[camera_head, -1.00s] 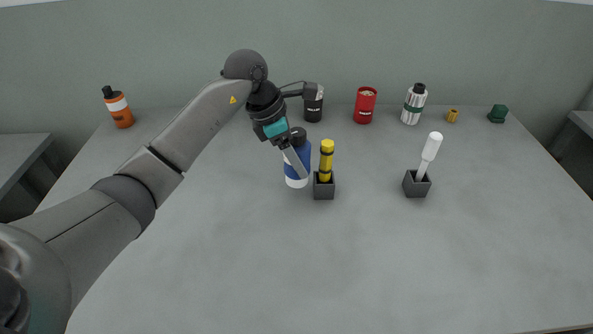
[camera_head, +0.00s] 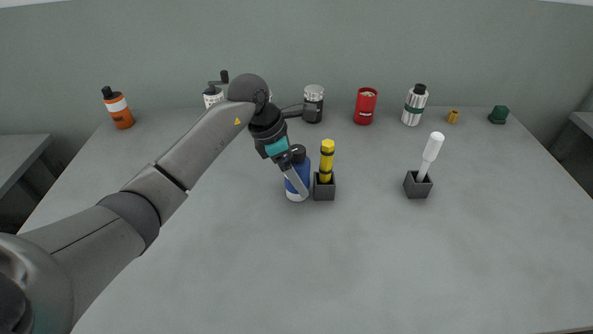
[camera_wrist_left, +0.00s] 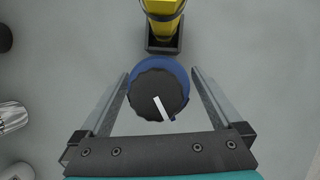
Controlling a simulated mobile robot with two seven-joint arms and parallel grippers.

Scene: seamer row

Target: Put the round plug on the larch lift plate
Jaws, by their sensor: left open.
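I cannot tell which thing is the round plug, and I make out no lift plate. My left gripper (camera_head: 299,182) is at a blue bottle (camera_head: 297,190) with a black cap and a white band. In the left wrist view, the open fingers (camera_wrist_left: 160,75) stand on either side of the bottle's black cap (camera_wrist_left: 158,94), with a gap showing at each side. The bottle looks upright on the table, just left of a dark square holder (camera_head: 324,190) with a yellow tool (camera_head: 327,160) in it. My right gripper is not in view.
A second holder (camera_head: 418,187) with a white-handled tool (camera_head: 431,148) stands to the right. Along the back are an orange bottle (camera_head: 118,108), a grinder (camera_head: 213,95), a dark-and-silver jar (camera_head: 313,104), a red can (camera_head: 366,106), a silver bottle (camera_head: 415,104), a brass piece (camera_head: 453,116) and a green piece (camera_head: 498,114). The front is clear.

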